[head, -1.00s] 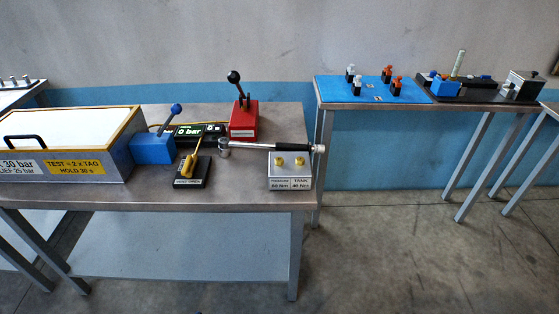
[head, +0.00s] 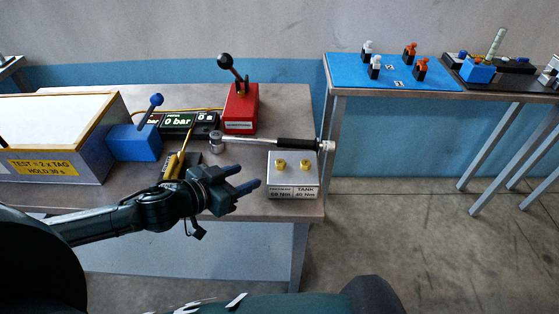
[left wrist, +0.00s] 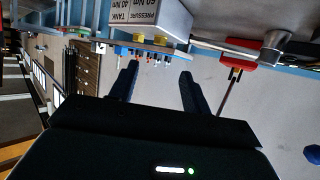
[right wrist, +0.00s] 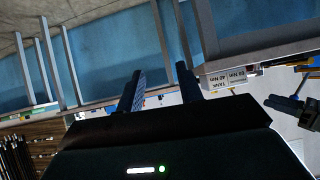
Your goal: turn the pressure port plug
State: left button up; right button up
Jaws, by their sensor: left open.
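The silver port block (head: 293,185) stands at the table's front right corner, labelled PRESSURE 60 Nm on the left and TANK 40 Nm on the right. The brass pressure port plug (head: 280,163) is on its top left, beside the brass tank plug (head: 306,164). A torque wrench (head: 262,141) lies behind the plugs, its black handle to the right. My left gripper (head: 250,176) is open and empty, just left of the block. The block also shows upside down in the left wrist view (left wrist: 170,18). My right gripper (right wrist: 160,72) is open and empty in the right wrist view.
A red lever unit (head: 240,110) stands behind the wrench. A pressure display (head: 180,121), a blue lever box (head: 134,142) and a large test box (head: 60,170) are to the left. A second table with a blue mat (head: 345,75) is at the right.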

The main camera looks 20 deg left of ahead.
aim_at(279, 164)
pick_arm(q)
jog(key=p+x, duration=0.1)
jog(key=x, duration=1)
jog(key=shift+w+d+f, duration=0.2)
jog(key=shift+w+d, duration=0.05)
jog(key=shift+c, duration=0.3)
jog(key=c, duration=0.9)
